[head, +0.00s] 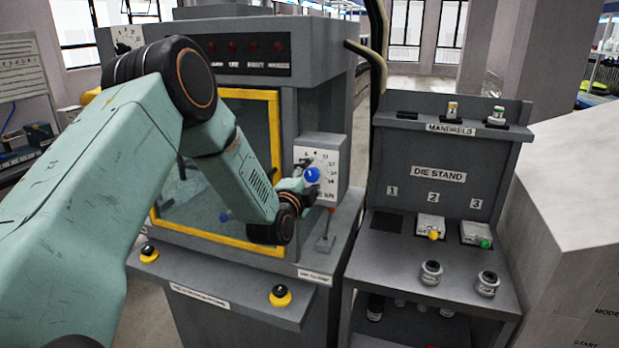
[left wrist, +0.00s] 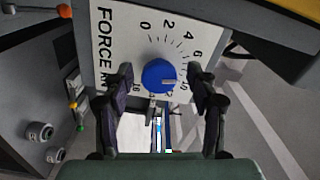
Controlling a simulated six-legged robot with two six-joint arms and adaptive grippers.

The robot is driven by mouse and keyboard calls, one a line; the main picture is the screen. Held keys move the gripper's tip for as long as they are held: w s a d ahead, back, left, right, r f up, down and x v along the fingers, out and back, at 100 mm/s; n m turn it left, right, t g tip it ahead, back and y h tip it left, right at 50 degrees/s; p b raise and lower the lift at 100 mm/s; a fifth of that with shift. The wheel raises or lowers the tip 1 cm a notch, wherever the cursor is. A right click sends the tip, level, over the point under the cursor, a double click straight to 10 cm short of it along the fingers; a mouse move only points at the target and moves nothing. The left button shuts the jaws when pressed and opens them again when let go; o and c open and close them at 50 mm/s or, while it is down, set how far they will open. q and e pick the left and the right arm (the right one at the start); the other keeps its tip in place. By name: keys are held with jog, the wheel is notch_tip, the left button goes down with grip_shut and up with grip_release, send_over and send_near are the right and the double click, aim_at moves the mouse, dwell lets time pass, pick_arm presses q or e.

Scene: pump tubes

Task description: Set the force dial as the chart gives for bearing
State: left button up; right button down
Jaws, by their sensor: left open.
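The force dial is a blue round knob (head: 312,175) on a white numbered plate (head: 325,165) on the press's right side. In the left wrist view the knob (left wrist: 158,75) faces me under the word FORCE. Its white mark points right and slightly down, near the 10; the exact value is hard to read. My left gripper (left wrist: 162,88) is open, one finger on each side of the knob with gaps visible. In the head view this gripper (head: 302,186) is at the dial. A chart (head: 20,68) hangs far left; its text is unreadable. My right gripper is not in view.
The press has a yellow-framed window (head: 275,115) and a small lever (head: 327,232) below the dial. Yellow-based buttons (head: 280,296) sit on its front ledge. The die stand (head: 440,174) with dies and mandrels stands to the right, and a pale cabinet (head: 580,240) beyond it.

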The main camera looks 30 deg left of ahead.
pick_arm(q)
jog(key=v, duration=1.2)
jog(key=shift+s+f, duration=0.1)
jog(key=shift+a, duration=0.1)
dwell(0.3)
